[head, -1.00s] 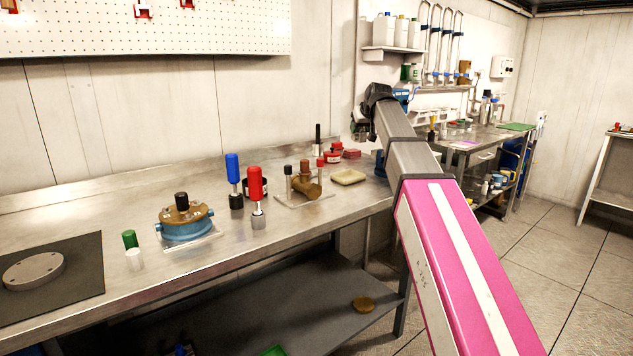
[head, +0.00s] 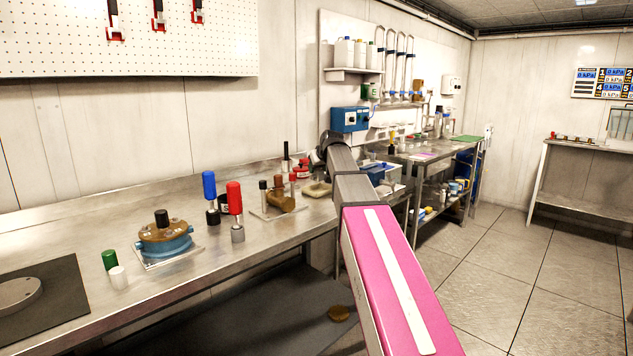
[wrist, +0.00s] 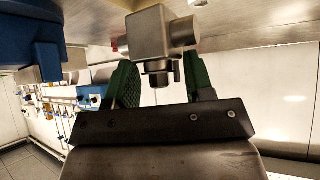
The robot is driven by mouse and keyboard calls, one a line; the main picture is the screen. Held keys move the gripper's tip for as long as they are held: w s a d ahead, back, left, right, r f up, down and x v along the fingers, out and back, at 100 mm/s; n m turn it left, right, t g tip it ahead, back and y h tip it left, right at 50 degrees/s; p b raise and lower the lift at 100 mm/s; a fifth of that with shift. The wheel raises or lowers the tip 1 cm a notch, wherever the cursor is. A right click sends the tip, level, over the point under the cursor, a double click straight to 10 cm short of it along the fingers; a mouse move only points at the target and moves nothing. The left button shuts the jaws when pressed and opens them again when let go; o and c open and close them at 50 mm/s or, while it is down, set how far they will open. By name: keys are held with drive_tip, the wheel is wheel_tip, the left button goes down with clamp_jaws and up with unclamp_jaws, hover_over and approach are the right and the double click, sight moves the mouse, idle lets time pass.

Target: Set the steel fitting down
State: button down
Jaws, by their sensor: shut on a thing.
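The steel fitting (wrist: 150,34), a grey metal block with round stubs at its side and below, is in the wrist view. My gripper (wrist: 160,72) is shut on it, with a green pad at either side of the fitting's lower stub. In the head view, the end of my arm is a dark wrist at the far right end of the steel bench (head: 120,204). The fitting and the fingers are hidden there behind my arm.
On the bench stand a brown and blue round housing (head: 164,240), a blue-handled tool (head: 209,190), a red-handled tool (head: 235,200) and a brass fitting (head: 282,201). A blue box (head: 349,119) is behind my wrist. The floor on the right is clear.

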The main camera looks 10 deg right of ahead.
sight(320, 175)
drive_tip(key=shift+f, duration=2.3)
drive_tip(key=shift+c, duration=2.4)
unclamp_jaws()
drive_tip(key=shift+f, duration=0.1)
drive_tip(key=shift+r, duration=0.2)
drive_tip(key=v, duration=1.2)
